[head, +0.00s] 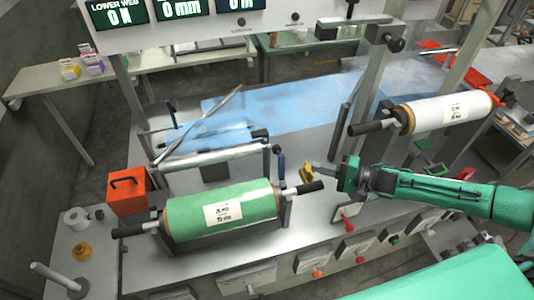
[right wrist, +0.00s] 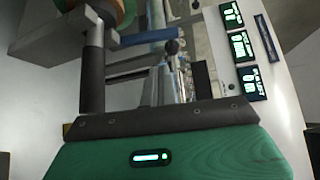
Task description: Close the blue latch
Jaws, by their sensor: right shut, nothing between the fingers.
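A blue latch handle (head: 281,166) stands upright at the right end of the green film roll (head: 220,212), behind its spindle. In the right wrist view a blue bar (right wrist: 136,42) shows beyond the dark gripper edge; the fingertips are not clear there. My left gripper is not in view.
An orange block with a handle (head: 128,191) stands left of the green roll. A white roll (head: 445,110) on a spindle is at the back right. Metal rollers (head: 212,155) and blue film (head: 290,105) lie behind the green roll. Display screens (head: 180,8) hang above.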

